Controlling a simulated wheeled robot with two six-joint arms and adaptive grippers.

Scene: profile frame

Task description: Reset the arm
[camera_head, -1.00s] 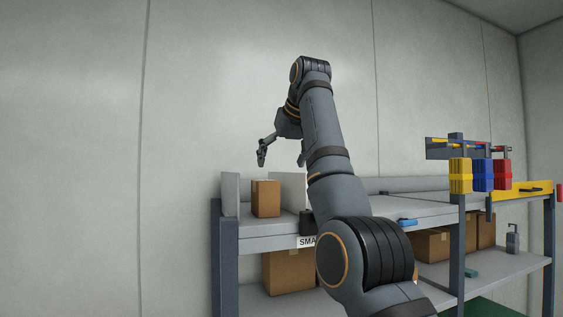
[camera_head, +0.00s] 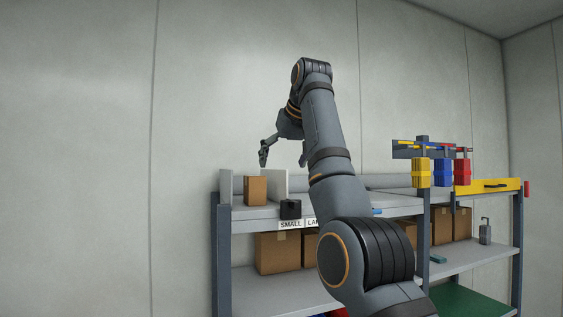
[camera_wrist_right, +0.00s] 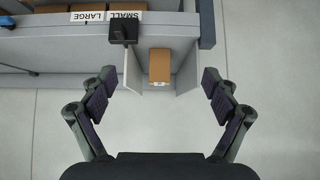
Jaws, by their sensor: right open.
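My right arm reaches up in the head view, and its right gripper (camera_head: 265,152) hangs above the left end of the shelf unit. In the right wrist view the same gripper (camera_wrist_right: 160,92) is open, its fingers wide apart with nothing between the tips. A cardboard box (camera_head: 255,190) stands upright between two white dividers on the top shelf. The box also shows in the right wrist view (camera_wrist_right: 160,66), ahead of the open fingers and apart from them. My left gripper is not in view.
The shelf unit (camera_head: 225,255) carries SMALL and LARGE labels (camera_head: 290,224) and a black block (camera_head: 290,209). Left of the shelf is bare wall.

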